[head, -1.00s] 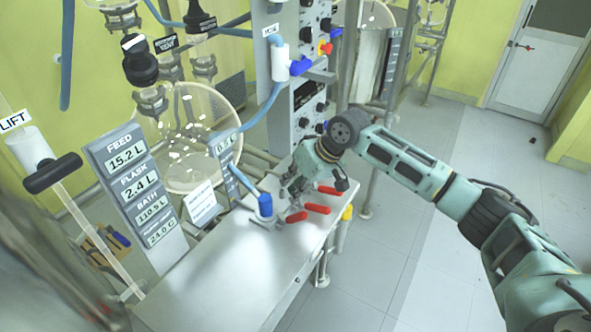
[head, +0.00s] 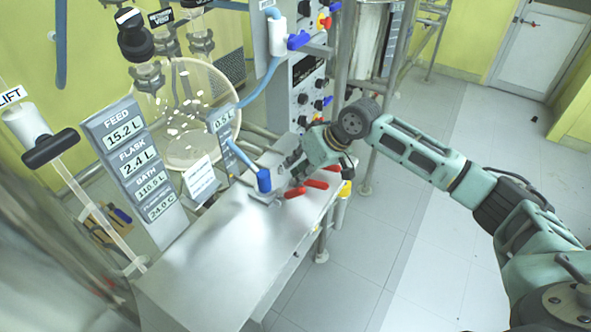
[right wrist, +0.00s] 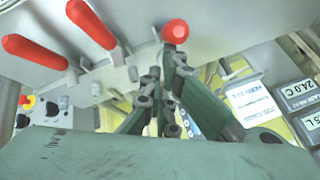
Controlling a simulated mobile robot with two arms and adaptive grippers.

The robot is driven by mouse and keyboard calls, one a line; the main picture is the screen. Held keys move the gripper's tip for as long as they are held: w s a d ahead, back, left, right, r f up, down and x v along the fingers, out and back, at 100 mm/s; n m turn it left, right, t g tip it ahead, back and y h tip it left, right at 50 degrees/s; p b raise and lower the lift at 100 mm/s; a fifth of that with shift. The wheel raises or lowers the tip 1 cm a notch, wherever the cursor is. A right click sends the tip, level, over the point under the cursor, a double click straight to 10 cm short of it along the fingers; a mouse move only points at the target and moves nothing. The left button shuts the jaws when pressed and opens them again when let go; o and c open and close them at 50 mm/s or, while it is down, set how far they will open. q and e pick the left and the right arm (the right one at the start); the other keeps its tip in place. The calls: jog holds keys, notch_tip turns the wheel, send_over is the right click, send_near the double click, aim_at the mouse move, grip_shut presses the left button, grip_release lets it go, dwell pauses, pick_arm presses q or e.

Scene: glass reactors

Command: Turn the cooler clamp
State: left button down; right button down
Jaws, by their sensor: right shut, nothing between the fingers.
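Several red handles show on the bench's fittings, and I cannot tell which one belongs to the cooler clamp. In the head view they are a left red handle (head: 295,193), a middle one (head: 316,184) and a far one (head: 332,168). My right gripper (head: 298,172) is low over the bench just behind them, its fingertips partly hidden. In the right wrist view the gripper (right wrist: 160,82) is shut and empty. One red handle (right wrist: 174,30) is seen nearly end-on just beyond the fingers; two others (right wrist: 90,22) (right wrist: 35,50) lie to the left. Contact is unclear. My left gripper is out of view.
A blue hose fitting (head: 264,180) stands on the metal bench (head: 215,260), left of the gripper. Display panels (head: 130,160), a round glass vessel (head: 185,110) and a control column (head: 305,90) stand behind.

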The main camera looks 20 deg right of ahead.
jog(key=shift+s+d+f, duration=0.1)
jog(key=shift+s+f, duration=0.05)
jog(key=shift+s, duration=0.05)
jog(key=s+d+f+t+y+b, duration=0.1)
jog(key=s+t+y+b, duration=0.1)
jog(key=t+b, duration=0.1)
jog(key=shift+s+d+f, duration=0.1)
jog(key=shift+d+f, duration=0.25)
jog(key=shift+f, duration=0.05)
jog(key=shift+s+d+f, duration=0.1)
jog(key=shift+s+d, duration=0.15)
dwell(0.4)
